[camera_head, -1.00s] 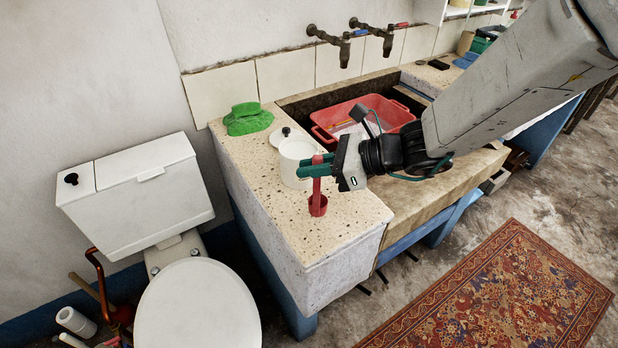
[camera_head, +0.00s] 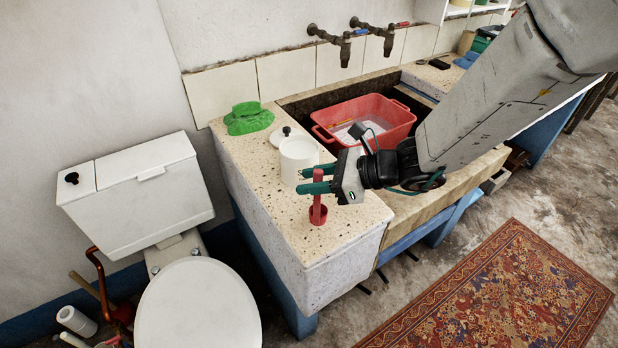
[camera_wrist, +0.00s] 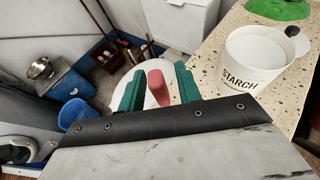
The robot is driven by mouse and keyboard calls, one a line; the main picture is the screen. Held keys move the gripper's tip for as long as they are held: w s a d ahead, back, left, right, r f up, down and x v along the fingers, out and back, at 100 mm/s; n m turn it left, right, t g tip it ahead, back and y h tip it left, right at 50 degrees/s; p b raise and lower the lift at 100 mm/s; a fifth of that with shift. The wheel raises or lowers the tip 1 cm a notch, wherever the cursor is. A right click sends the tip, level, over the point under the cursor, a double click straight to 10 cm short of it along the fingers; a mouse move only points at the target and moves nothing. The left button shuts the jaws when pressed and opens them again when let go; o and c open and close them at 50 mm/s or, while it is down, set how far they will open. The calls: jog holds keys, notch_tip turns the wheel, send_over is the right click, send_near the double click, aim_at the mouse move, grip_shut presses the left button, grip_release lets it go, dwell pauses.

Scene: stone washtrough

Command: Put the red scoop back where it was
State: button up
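The red scoop (camera_head: 317,213) is upright, its cup low at the speckled stone ledge (camera_head: 290,233) near the front edge and its handle pointing up. My gripper (camera_head: 318,179) is level at the handle, its green fingers on either side of it. In the wrist view the red handle (camera_wrist: 158,88) shows between the two fingers (camera_wrist: 157,92), with narrow gaps beside it, so the gripper looks open around the handle. The cup is hidden in the wrist view. A white starch pot (camera_head: 298,160) stands just behind the scoop, without its lid on; it also shows in the wrist view (camera_wrist: 255,62).
A white lid with black knob (camera_head: 283,137) lies behind the pot. A green cloth (camera_head: 247,118) lies at the back left. A red basin (camera_head: 365,118) sits in the trough to the right. A toilet (camera_head: 197,300) stands left; the ledge's front left is clear.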

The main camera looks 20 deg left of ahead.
jog(key=shift+d+r, duration=0.35)
jog(key=v, duration=1.1)
jog(key=shift+d, duration=0.15)
jog(key=s+d+r+n+h, duration=0.3)
jog(key=s+d+n+h, duration=0.1)
jog(key=d, duration=0.5)
jog(key=s+d+r+n+t+h, duration=0.1)
jog(key=s+d+r+n+h, duration=0.2)
jog(key=d, duration=0.7)
jog(key=s+d+r+n+t+h, duration=0.1)
jog(key=s+d+r+n+h, duration=0.2)
jog(key=s+d+n+h, duration=0.3)
jog(key=s+d+n, duration=0.4)
jog(key=s, duration=0.1)
jog(key=shift+s+r, duration=0.25)
jog(key=shift+d, duration=0.15)
